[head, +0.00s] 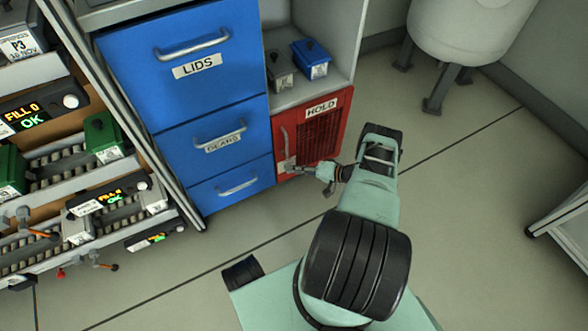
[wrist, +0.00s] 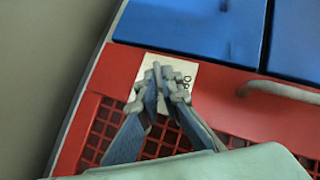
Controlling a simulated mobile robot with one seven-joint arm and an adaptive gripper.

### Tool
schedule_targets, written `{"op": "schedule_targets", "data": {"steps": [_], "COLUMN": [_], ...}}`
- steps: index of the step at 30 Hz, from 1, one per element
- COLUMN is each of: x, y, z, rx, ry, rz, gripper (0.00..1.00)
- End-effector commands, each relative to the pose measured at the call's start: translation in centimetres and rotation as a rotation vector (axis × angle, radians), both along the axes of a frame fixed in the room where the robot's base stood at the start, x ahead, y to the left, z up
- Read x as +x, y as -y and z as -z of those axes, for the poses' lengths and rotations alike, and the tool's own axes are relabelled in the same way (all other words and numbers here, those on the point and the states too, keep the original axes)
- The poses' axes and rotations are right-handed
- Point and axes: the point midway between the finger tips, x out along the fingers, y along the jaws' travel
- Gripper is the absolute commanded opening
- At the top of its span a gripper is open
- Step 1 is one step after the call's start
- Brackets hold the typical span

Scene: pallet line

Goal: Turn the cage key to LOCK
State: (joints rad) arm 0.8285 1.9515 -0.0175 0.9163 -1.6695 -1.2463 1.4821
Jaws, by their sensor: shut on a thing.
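The red cage (head: 333,110) stands beside the blue drawers and carries a HOLD label. A pale lock plate (head: 281,167) sits low on the left of its door. My gripper (head: 295,168) reaches this plate from the right. In the wrist view my gripper (wrist: 160,88) is shut in front of the white plate (wrist: 186,70), on a small grey key (wrist: 157,70) that shows as a thin piece between the fingertips. The fingers hide most of the key and part of the plate's lettering, so I cannot tell which mark the key points to.
The cage door's handle (head: 284,140) is just above the plate. Blue drawers (head: 235,150) stand close on the left. The floor on the right is open up to a white tank (head: 465,30).

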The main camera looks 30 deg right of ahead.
Motion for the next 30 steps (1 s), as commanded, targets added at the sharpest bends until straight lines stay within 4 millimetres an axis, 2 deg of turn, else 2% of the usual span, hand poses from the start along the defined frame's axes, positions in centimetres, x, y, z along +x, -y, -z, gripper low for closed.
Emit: {"op": "schedule_targets", "data": {"steps": [5, 6, 10, 22, 30], "x": [0.4, 0.4, 0.3, -0.5, -4.1], "y": [0.1, 0.1, 0.1, 0.7, 4.2], "z": [-0.1, -0.1, -0.1, -0.4, -2.3], "rx": [-0.001, -0.002, -0.001, -0.002, -0.002], "ry": [0.005, 0.005, 0.004, 0.002, 0.002], "rz": [0.005, 0.005, 0.004, 0.002, 0.005], "gripper": [0.00, 0.09, 0.23, 0.23, 0.23]}}
